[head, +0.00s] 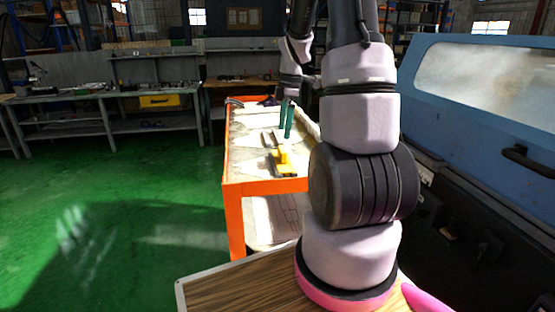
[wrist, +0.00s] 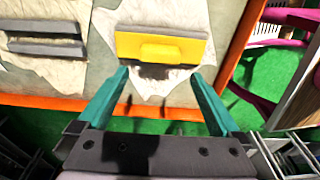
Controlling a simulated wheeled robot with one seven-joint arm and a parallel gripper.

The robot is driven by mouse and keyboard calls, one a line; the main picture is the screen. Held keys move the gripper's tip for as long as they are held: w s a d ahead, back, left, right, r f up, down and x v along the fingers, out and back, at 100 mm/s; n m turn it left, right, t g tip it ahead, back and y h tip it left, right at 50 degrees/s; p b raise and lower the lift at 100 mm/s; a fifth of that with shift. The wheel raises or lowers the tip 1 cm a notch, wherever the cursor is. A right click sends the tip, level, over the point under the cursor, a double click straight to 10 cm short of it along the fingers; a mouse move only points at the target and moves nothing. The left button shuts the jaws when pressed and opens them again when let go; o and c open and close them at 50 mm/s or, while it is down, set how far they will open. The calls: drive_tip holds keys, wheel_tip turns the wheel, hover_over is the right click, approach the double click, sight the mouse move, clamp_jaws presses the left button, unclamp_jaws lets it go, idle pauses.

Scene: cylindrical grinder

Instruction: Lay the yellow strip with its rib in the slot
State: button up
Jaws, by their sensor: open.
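The yellow strip (wrist: 130,46) lies flat on a pale cloth in the wrist view, with a raised yellow block (wrist: 162,52) in its middle. Its underside is hidden. In the head view the strip (head: 284,160) is on the near part of the orange table. The slot piece (wrist: 45,50), two dark grey bars with a gap between them, lies on another cloth to the left in the wrist view. My gripper (wrist: 160,75) is open and empty, its two teal fingers apart, with the strip beyond the tips. In the head view the gripper (head: 288,118) hangs above the table, fingers down.
The orange table edge (head: 262,187) runs along the near side. A blue machine (head: 480,110) stands close on the right. Grey workbenches (head: 60,98) line the back left. The green floor (head: 110,210) left of the table is clear. Pink chair-like parts (wrist: 285,20) show at the upper right.

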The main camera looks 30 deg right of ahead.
sight(282, 149)
drive_tip(key=f, duration=0.8)
drive_tip(key=shift+w+a+f, duration=0.1)
drive_tip(key=shift+a+f, duration=0.1)
drive_tip(key=shift+a, duration=0.15)
drive_tip(key=c, duration=1.2)
